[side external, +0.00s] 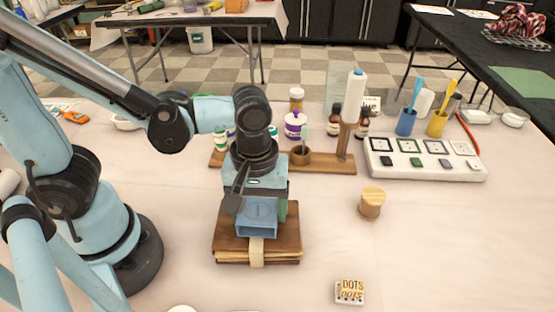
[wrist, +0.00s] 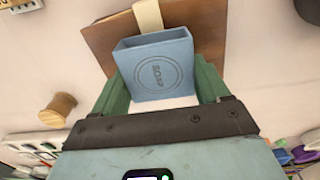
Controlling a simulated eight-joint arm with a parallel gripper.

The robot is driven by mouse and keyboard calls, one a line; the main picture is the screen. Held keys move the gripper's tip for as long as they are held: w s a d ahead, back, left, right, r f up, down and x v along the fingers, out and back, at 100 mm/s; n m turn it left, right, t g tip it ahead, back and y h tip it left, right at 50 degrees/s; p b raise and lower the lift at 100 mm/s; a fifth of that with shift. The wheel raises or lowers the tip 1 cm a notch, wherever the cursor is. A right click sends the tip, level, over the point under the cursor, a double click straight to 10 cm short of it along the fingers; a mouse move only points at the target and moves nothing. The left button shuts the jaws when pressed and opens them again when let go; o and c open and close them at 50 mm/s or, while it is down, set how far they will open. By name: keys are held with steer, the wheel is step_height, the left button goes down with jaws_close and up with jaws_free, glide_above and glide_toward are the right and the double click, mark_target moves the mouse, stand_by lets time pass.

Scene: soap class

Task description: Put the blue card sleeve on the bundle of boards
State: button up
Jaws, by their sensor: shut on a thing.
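The sleeve is over the middle of the bundle, at the band. I cannot tell whether it touches the top board. The bundle (wrist: 110,40) is partly hidden behind the sleeve in the wrist view.
A wooden spool (side external: 371,204) and a small DOTS block (side external: 350,292) stand to the right. Behind is a wooden rack (side external: 330,167) with bottles near it. A white tray (side external: 425,172) of coloured squares and blue and yellow cups (side external: 406,123) stand back right. The front right table is mostly clear.

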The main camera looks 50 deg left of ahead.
mark_target(258, 207)
steer(key=shift+f, duration=0.1)
steer(key=o, duration=1)
step_height(258, 207, up, 12)
steer(key=w+a+f+m+t, duration=0.1)
steer(key=w+a+m+t, duration=0.1)
steer(key=a, duration=0.4)
steer(key=w+a+f+m+t, duration=0.2)
steer(key=w+a+m+t, duration=0.1)
steer(key=a+m+t, duration=0.2)
steer(key=shift+w+a+f+m, duration=0.2)
steer(key=shift+w+a+m, duration=0.15)
steer(key=shift+a+m, duration=0.5)
steer(key=shift+d, duration=0.25)
